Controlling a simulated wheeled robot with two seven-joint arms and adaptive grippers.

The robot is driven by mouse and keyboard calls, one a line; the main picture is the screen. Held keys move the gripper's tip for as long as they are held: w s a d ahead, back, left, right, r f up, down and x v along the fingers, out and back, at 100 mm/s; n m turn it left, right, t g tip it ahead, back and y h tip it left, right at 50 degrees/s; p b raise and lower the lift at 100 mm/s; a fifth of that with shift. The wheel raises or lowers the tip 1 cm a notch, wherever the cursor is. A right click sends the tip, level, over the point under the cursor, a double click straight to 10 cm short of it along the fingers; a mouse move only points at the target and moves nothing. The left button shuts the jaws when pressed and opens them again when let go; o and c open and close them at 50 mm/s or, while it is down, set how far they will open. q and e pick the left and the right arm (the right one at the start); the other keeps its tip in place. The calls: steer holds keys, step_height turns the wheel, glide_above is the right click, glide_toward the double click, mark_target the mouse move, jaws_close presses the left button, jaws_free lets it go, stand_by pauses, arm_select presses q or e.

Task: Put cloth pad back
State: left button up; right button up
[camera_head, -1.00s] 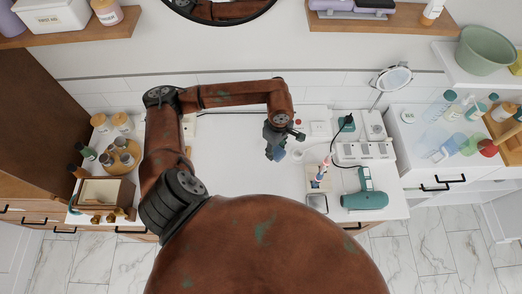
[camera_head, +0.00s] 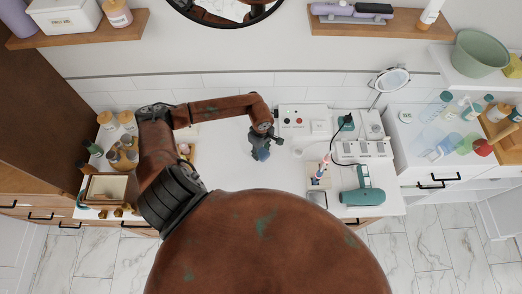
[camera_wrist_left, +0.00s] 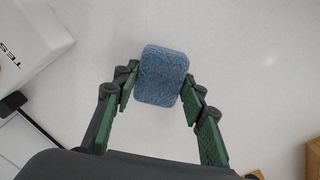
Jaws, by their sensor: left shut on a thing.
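The cloth pad is a small blue, fuzzy block with rounded corners; in the left wrist view the cloth pad (camera_wrist_left: 162,75) sits between my fingertips. In the head view the cloth pad (camera_head: 262,155) shows as a small blue patch under my left gripper (camera_head: 261,146). My left gripper, also in the left wrist view (camera_wrist_left: 160,88), is shut on the pad and holds it over the bare middle of the white counter (camera_head: 225,165). The pad's height above the counter is hard to tell. My right gripper is not in view.
A white box with buttons (camera_head: 293,119) stands behind the gripper. To the right are a small tray with a brush (camera_head: 318,178), a teal hair dryer (camera_head: 361,188) and a mirror (camera_head: 391,79). Left are a wooden box (camera_head: 107,189) and bottles. The counter's middle is clear.

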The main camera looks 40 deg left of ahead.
mark_target(261, 151)
arm_select(q)
steer(key=o, duration=0.5)
steer(key=shift+s+f, duration=0.1)
steer(key=shift+o, duration=0.9)
steer(key=o, duration=0.3)
step_height(261, 151, up, 12)
steer(key=b, duration=0.2)
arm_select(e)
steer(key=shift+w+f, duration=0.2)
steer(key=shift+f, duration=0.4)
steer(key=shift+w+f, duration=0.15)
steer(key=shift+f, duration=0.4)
